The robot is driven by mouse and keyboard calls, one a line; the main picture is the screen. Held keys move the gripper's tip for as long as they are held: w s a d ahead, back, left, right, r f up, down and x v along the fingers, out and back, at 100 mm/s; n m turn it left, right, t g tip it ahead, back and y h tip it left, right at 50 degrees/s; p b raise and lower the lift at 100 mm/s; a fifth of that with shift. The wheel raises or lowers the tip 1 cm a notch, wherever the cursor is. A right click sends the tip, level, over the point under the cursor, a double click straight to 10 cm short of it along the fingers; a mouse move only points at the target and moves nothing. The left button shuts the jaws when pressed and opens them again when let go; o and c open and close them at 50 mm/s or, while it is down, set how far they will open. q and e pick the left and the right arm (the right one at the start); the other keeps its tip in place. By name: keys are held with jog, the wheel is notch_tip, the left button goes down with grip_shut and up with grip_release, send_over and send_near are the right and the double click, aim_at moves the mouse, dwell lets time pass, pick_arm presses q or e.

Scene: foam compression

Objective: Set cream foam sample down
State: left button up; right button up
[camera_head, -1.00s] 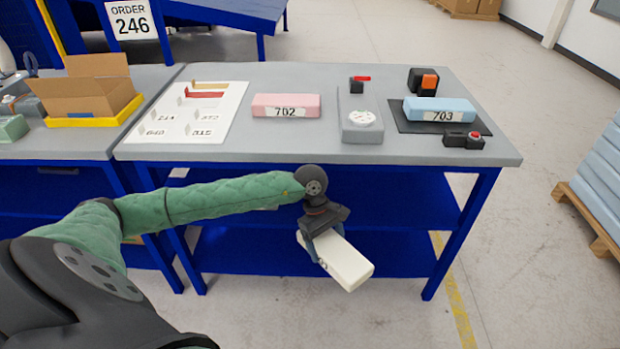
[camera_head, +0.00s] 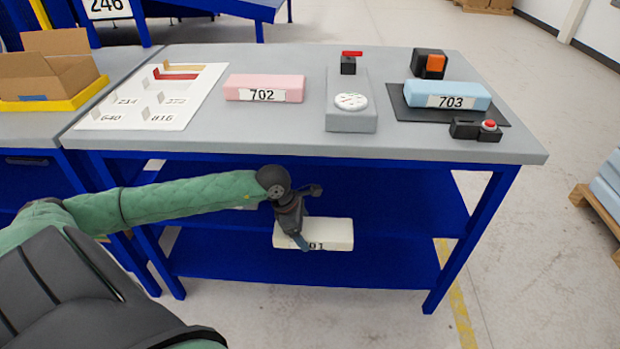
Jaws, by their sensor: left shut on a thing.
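The cream foam sample (camera_head: 335,232) is a pale block with a label, partly covered, that ends in "01". My left gripper (camera_head: 302,240) is shut on its left part and holds it in front of the table, below the tabletop's front edge. The block looks level, its long side running left to right. The grey tabletop (camera_head: 250,130) carries a pink foam block (camera_head: 264,87) labelled 702 and a blue foam block (camera_head: 447,95) labelled 703 on a dark mat (camera_head: 405,117). My right gripper is not in view.
A grey device with a round white dial (camera_head: 351,102) stands mid-table, with a small red-topped part (camera_head: 349,63) behind it. A white marked board (camera_head: 135,112) lies at left. A black box with a red button (camera_head: 476,129) sits front right. Bare tabletop shows before the pink block.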

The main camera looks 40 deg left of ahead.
pick_arm(q)
jog(key=p, duration=0.1)
send_over(312, 204)
jog(key=a, duration=0.1)
jog(key=shift+s+a+r, duration=0.1)
jog(key=shift+s+a, duration=0.05)
jog(key=shift+s, duration=0.15)
jog(key=shift+f+p, duration=0.3)
jog(key=shift+f, duration=1.5)
jog(key=o, duration=0.9)
jog(key=shift+f, duration=0.1)
